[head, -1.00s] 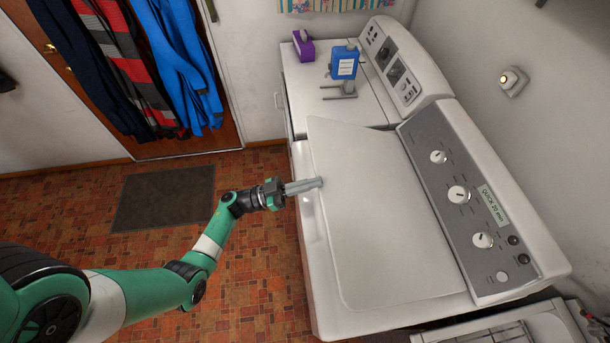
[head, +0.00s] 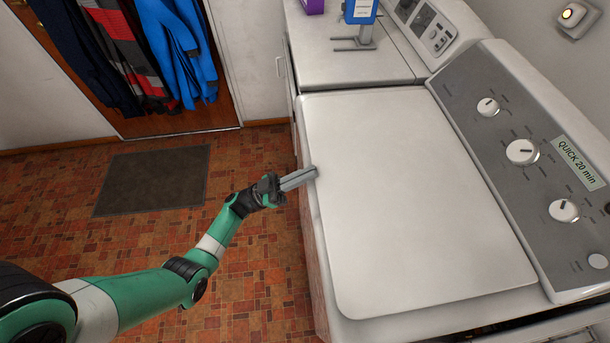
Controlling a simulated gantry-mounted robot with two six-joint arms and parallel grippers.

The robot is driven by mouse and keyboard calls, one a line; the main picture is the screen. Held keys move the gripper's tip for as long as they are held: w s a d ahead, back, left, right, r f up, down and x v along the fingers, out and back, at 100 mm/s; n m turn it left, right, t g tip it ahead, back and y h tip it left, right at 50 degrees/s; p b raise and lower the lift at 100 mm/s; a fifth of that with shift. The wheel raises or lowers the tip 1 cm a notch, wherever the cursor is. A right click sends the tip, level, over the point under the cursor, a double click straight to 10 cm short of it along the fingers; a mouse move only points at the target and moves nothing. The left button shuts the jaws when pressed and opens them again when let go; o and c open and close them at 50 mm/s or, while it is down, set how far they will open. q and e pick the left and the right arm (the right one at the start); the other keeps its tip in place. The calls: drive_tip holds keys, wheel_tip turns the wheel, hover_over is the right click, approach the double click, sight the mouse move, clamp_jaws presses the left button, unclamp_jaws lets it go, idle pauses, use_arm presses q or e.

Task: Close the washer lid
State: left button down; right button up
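The washer lid (head: 410,200) is a broad white panel on top of the washer (head: 325,270). It looks flat and level with the top, with no opening into the tub in sight. My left gripper (head: 315,173) is at the lid's left edge, towards its far corner. Its two grey fingers lie side by side with no clear gap and hold nothing that I can see. I cannot tell whether the fingertips touch the edge. My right gripper is not in view.
The control panel (head: 525,150) with knobs and a display runs along the right. Behind the washer is another white machine (head: 350,65) bearing a blue container (head: 360,10) on a grey stand and a purple box (head: 312,6). A dark mat (head: 155,180) lies on the open tiled floor.

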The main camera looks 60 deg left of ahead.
use_arm(q)
drive_tip(key=shift+w+f+n+y, duration=0.1)
drive_tip(key=shift+f+n+y, duration=0.2)
drive_tip(key=shift+f, duration=0.55)
wheel_tip(320, 180, up, 5)
drive_tip(key=p, duration=0.4)
drive_tip(key=b+v, duration=0.2)
drive_tip(key=v, duration=0.7)
drive_tip(key=shift+f, duration=0.4)
drive_tip(key=shift+a, duration=0.1)
